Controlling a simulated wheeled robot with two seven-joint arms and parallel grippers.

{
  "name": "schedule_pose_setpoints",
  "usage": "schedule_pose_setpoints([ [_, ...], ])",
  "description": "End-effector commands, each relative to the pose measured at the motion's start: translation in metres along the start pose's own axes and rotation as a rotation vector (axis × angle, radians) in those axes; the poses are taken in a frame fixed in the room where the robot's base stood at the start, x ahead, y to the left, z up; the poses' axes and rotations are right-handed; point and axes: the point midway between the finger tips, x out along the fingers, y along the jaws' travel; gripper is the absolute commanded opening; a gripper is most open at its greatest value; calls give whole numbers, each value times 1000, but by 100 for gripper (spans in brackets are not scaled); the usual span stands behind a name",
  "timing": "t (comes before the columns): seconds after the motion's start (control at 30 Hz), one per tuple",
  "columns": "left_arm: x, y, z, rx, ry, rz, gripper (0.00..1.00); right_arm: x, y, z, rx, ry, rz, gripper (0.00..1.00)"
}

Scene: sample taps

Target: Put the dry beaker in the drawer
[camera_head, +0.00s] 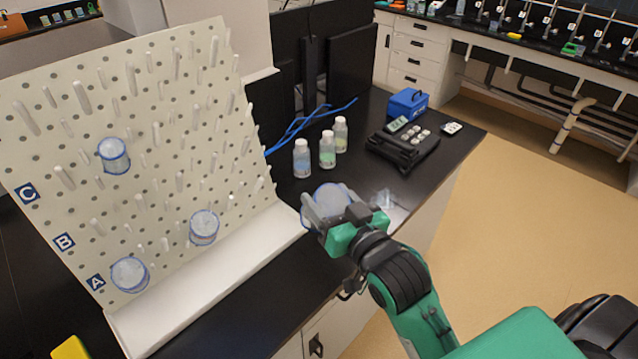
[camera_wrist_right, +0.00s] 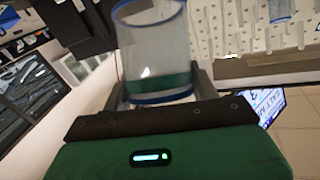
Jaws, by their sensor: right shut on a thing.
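A clear beaker with blue rims (camera_head: 330,198) is held in my right gripper (camera_head: 338,212), above the black bench near its front edge. Three similar beakers hang on the pegboard (camera_head: 180,85): one in the upper row (camera_head: 114,155), one in the middle (camera_head: 204,227) and one low at the left (camera_head: 130,274). White drawers (camera_head: 416,48) show in the far cabinet. The front of the near bench is mostly hidden by my right arm. My left gripper does not show.
Three capped bottles (camera_head: 327,150) stand on the bench behind the held beaker. A blue box (camera_head: 407,104) and a black case (camera_head: 402,150) stand farther right. Blue tubing (camera_head: 300,122) lies behind the bottles. Open floor (camera_head: 520,180) lies to the right.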

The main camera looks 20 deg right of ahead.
Motion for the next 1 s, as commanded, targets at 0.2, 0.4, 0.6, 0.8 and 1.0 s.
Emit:
schedule_pose_setpoints([
  [0.2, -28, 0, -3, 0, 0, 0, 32, -17, 4, -6, 0, -4, 2, 38],
  [0.4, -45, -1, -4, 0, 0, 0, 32, -34, 9, -8, -1, -5, 2, 38],
  [0.6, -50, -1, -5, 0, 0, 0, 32, -44, 12, -7, -1, -2, 1, 38],
  [0.8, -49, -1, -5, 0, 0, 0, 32, -44, 12, -6, 0, 0, 0, 38],
  [1.0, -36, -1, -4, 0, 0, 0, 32, -40, 15, 17, 5, 1, 17, 38],
])
